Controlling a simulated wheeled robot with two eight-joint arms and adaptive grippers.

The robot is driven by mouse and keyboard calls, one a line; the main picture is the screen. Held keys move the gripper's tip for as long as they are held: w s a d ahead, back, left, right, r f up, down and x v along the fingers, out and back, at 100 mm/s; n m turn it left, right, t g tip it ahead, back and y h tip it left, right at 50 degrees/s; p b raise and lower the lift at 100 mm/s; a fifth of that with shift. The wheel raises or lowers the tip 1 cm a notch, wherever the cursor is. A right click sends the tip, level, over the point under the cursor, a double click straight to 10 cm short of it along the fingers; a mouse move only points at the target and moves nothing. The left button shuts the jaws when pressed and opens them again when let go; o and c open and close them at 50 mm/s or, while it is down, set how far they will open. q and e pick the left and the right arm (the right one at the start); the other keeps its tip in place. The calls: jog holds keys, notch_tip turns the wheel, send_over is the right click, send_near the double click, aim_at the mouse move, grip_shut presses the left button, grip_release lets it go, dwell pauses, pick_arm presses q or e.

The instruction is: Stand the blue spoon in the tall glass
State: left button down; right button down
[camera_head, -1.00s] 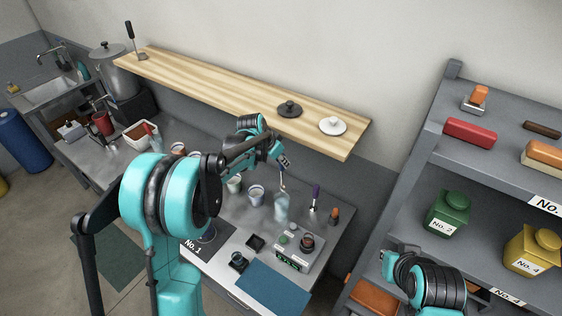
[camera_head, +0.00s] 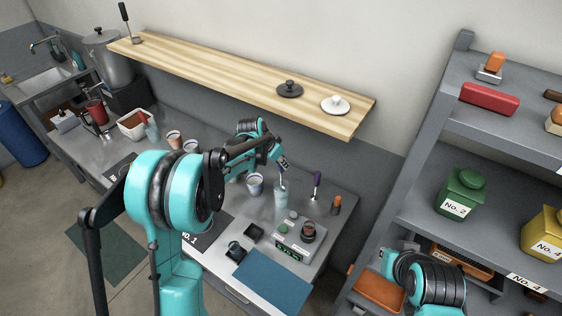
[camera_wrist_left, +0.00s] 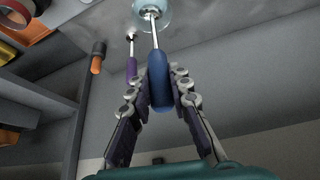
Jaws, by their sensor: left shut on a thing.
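My left gripper (camera_head: 282,162) is shut on the blue handle of the spoon (camera_wrist_left: 158,80), which shows between the two fingers in the left wrist view. The spoon's thin metal shaft points down at the tall clear glass (camera_head: 281,198). The glass also shows at the top of the left wrist view (camera_wrist_left: 164,14). The spoon's lower end overlaps the glass mouth and looks to be inside it. The glass stands on the steel counter, below my gripper. My right arm shows at the lower right, but its gripper cannot be made out.
A purple-handled tool (camera_head: 317,181) stands right of the glass, with an orange-and-dark item (camera_head: 336,205) beyond it. A cup (camera_head: 255,184) is to the left. A grey device (camera_head: 300,238) with knobs is in front. A wooden shelf (camera_head: 230,78) hangs above and behind.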

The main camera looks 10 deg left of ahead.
pick_arm(q)
jog(key=shift+f+b, duration=2.75)
jog(key=shift+f, duration=1.05)
jog(key=c, duration=1.3)
grip_release()
jog(key=shift+r, duration=0.15)
jog(key=v, duration=1.1)
jog(key=shift+s+a+r, duration=0.1)
jog(key=shift+s+r, duration=0.1)
jog(key=shift+r, duration=0.15)
